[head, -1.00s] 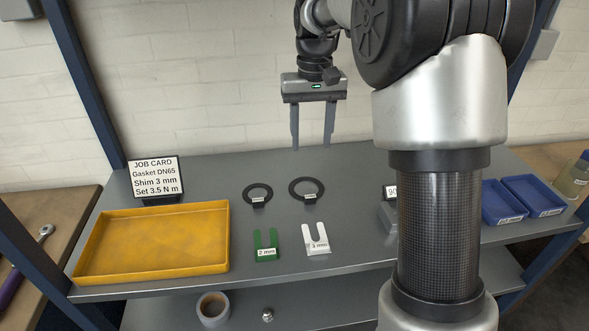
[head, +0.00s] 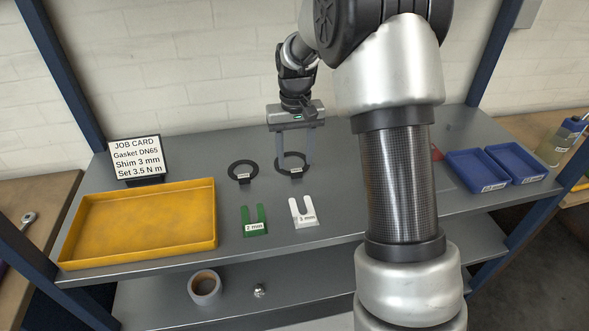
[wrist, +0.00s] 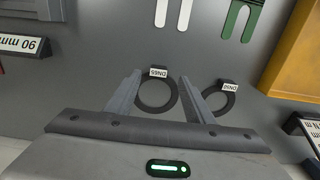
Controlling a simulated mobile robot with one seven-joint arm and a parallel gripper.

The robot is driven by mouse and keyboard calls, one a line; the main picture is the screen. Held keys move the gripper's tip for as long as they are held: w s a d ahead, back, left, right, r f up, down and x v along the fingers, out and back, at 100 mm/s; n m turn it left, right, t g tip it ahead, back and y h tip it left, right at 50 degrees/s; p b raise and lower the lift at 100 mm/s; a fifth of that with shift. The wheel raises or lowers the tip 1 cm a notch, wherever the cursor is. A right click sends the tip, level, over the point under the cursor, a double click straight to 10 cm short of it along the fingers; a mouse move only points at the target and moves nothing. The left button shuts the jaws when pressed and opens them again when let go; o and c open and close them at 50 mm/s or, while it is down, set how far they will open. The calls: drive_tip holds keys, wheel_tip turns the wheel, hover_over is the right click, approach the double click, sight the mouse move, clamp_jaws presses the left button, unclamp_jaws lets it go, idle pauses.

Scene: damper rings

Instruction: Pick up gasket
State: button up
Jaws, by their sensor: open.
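Two black ring gaskets with white tags lie on the grey shelf. The larger ring, tagged DN65 (wrist: 157,109), is the right one in the head view (head: 290,153). The smaller ring (head: 233,172), whose tag looks like DN50, lies to its left; it shows at the right in the wrist view (wrist: 233,103). My gripper (head: 294,165) is open and empty, pointing down over the larger ring. In the wrist view my gripper's fingers (wrist: 160,79) appear on either side of that ring. How high they are above it is hard to tell.
The job card (head: 136,158) reads Gasket DN65, Shim 3 mm. A yellow tray (head: 140,256) is at the left. A green 2 mm shim (head: 254,229) and a white 3 mm shim (head: 304,221) lie in front. Blue bins (head: 478,182) stand at the right.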

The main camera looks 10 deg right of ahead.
sight(296, 170)
wheel_tip(296, 170, down, 4)
drive_tip(key=shift+d, duration=0.15)
drive_tip(key=c, duration=1.1)
